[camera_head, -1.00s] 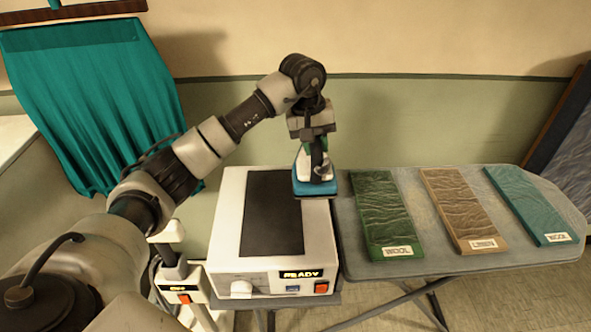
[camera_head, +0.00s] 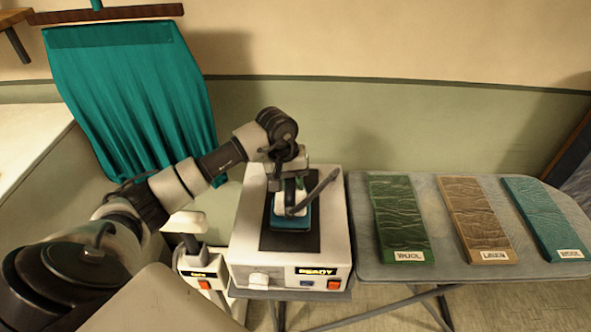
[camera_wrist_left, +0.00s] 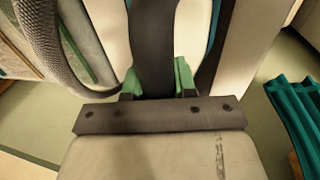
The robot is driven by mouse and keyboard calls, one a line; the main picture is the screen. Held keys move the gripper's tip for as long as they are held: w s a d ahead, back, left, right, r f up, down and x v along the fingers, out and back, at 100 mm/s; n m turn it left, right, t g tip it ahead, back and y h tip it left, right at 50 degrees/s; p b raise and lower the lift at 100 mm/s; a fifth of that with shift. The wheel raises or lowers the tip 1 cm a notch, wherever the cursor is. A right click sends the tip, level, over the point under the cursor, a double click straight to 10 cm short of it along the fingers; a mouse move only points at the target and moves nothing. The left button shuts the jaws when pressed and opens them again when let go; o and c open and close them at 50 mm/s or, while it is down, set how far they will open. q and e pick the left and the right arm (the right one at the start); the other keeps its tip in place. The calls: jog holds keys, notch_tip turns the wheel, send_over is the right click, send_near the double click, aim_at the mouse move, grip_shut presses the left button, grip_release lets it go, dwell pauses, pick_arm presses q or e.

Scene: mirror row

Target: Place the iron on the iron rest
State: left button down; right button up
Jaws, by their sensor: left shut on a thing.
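The iron (camera_head: 291,222), with a blue lower part and white upper body, is over the dark pad in the head view. The iron rest (camera_head: 244,240) is a white box with a dark top pad and a lit READY label. My left gripper (camera_head: 289,180) is above the iron, shut on its handle. In the left wrist view, the gripper's green fingers (camera_wrist_left: 157,80) clasp the dark handle (camera_wrist_left: 154,40). I cannot tell whether the iron's sole touches the pad. My right gripper is not in view.
An ironing board (camera_head: 362,240) stands to the right with green (camera_head: 400,215), brown (camera_head: 475,215) and teal (camera_head: 545,215) cloth panels. A teal cloth (camera_head: 130,90) hangs at the back left. A small white device (camera_head: 190,262) stands left of the rest.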

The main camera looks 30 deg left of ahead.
pick_arm(q)
jog(key=shift+w+f+p, duration=0.1)
jog(key=shift+f+p, duration=0.2)
jog(key=shift+f, duration=0.55)
jog(key=shift+f+b, duration=0.15)
jog(key=shift+b, duration=0.15)
jog(key=c, duration=0.9)
grip_release()
